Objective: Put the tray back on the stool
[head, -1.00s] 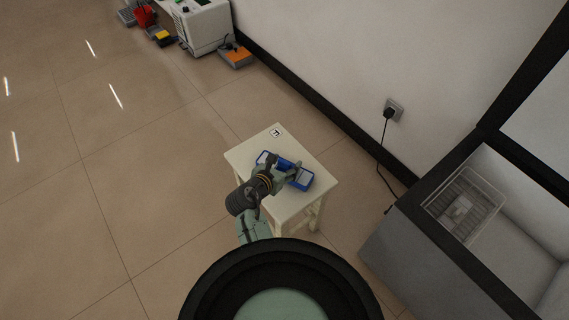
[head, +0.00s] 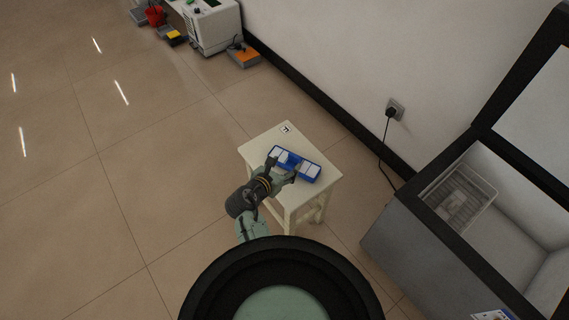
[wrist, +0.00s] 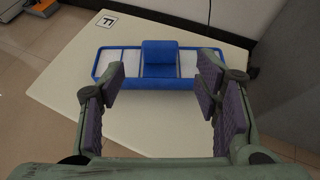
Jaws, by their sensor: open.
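The blue tray (head: 309,172) lies flat on top of the cream stool (head: 262,142), with white panels on either side of a raised blue middle part. In the wrist view the tray (wrist: 159,84) is ahead of my gripper, well inside the far part of the stool top (wrist: 150,125). My gripper (head: 281,172) is open, at the near side of the tray. In the wrist view its fingers (wrist: 160,92) are spread wide with nothing held between them; the fingertips overlap the tray's near edge in the picture. Whether they touch it I cannot tell.
A marker card (head: 286,128) lies at the stool's far corner. An open grey chest (head: 405,235) with a wire basket (head: 460,198) stands to the right. A wall with a plugged cable (head: 391,112) is behind. The floor at left is clear.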

